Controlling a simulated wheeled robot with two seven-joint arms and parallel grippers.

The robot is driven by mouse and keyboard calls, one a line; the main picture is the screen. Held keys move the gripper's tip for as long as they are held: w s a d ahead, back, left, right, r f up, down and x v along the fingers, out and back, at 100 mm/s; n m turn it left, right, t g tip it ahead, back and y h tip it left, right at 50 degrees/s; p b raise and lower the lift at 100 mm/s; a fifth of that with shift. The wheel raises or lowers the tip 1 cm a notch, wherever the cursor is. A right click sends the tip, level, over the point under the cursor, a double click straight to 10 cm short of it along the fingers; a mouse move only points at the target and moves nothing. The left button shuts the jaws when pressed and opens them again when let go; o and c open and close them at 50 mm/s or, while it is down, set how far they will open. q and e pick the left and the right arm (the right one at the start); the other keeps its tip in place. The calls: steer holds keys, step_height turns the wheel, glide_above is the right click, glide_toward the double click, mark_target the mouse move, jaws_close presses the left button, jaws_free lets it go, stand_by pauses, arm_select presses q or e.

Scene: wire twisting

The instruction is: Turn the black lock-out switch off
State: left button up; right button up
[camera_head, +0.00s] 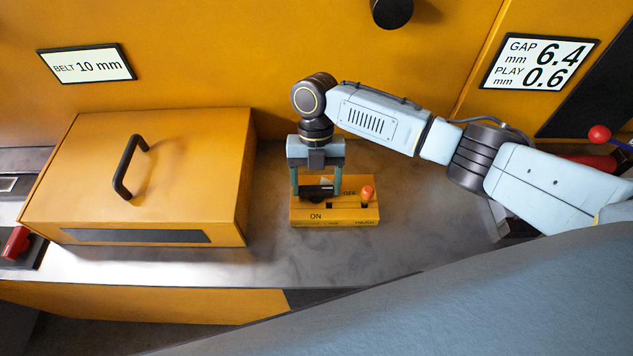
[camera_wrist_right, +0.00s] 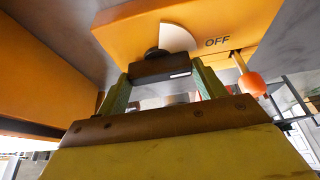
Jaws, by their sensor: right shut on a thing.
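A yellow switch box (camera_head: 345,213) sits on the grey bench, with "ON" printed near its front left and "OFF" farther right. It also fills the top of the right wrist view (camera_wrist_right: 125,30). The black lock-out switch (camera_head: 318,190) is on the box's left part; its dark handle (camera_wrist_right: 160,68) lies between my fingers in the wrist view, near a white sector. My right gripper (camera_head: 316,186) reaches down from above and is shut on this handle. The gripper partly hides the switch, so its exact setting is hard to tell. My left gripper is not in view.
An orange-red knob (camera_head: 367,192) on a lever stands at the box's right side, close to my right gripper. A large yellow cover (camera_head: 180,165) with a black handle (camera_head: 130,167) is to the left. The bench in front of the box is clear.

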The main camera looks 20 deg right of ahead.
stand_by(0.4)
steer(key=o, duration=1)
steer(key=v, duration=1.3)
steer(key=shift+r, duration=0.2)
steer(key=shift+f, duration=0.1)
